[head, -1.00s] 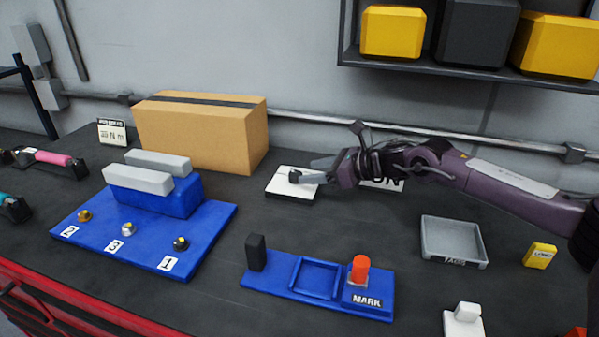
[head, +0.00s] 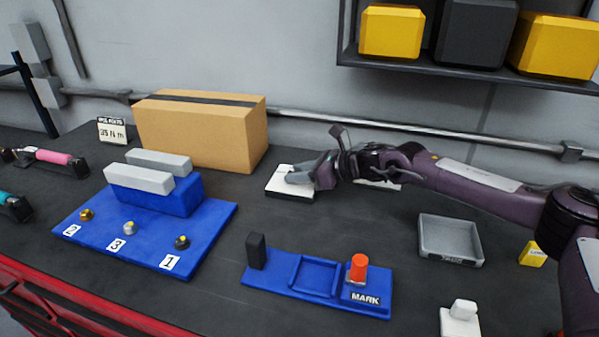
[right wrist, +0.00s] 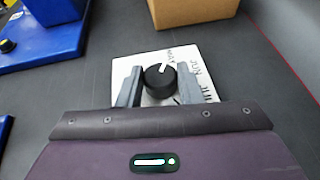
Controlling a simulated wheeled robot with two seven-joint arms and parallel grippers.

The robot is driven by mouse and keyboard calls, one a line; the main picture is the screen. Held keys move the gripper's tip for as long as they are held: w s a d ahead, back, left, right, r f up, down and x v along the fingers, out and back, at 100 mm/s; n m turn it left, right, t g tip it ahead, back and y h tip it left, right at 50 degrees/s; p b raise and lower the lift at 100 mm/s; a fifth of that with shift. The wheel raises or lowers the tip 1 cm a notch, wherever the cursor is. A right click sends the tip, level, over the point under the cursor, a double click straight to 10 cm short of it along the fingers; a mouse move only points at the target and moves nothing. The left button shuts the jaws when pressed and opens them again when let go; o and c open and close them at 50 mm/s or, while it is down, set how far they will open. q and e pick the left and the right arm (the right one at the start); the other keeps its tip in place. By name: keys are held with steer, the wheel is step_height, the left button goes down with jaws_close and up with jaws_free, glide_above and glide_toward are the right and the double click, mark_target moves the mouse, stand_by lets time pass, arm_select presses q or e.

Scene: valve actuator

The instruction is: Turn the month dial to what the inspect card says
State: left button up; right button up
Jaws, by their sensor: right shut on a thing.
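The month dial's white plate (head: 280,194) lies on the bench in front of the cardboard box. In the right wrist view, its round black knob (right wrist: 160,83) has a white pointer line toward the far side. Month lettering shows around it on the plate (right wrist: 125,68), only partly legible. My right gripper (head: 300,178) is down over the plate and shut on the knob, one finger on each side in the wrist view (right wrist: 158,88). The knob is hidden in the head view. A white card (head: 378,185) behind my right arm is mostly covered, its text unreadable. My left gripper is not in view.
A cardboard box (head: 205,130) stands behind the dial, near a small card (head: 112,131) with text. A blue numbered fixture (head: 90,242) is at left. A blue MARK base (head: 272,283), a grey tray (head: 450,255) and a white switch (head: 460,320) lie in front.

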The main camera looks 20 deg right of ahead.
steer(key=shift+m+t+h, duration=0.3)
steer(key=shift+m+t, duration=0.1)
steer(key=m+t+h, duration=0.1)
steer(key=m+h+b, duration=0.1)
steer(key=m+t+h, duration=0.1)
steer(key=shift+s+a+f+m+t+b, duration=0.1)
steer(key=shift+s+a+m+t+b, duration=0.05)
steer(key=shift+a+m+t+b, duration=0.2)
steer(key=shift+m+t+h+b, duration=0.55)
steer(key=shift+m+h+b, duration=0.25)
steer(key=shift+m+h, duration=1.15)
steer(key=shift+r+h, duration=0.2)
steer(key=shift+h, duration=0.25)
steer(key=o, duration=1)
steer(key=shift+s, duration=0.1)
steer(key=b+v, duration=0.1)
steer(key=v, duration=0.6)
steer(key=shift+s+d, duration=0.1)
steer(key=shift+s, duration=0.2)
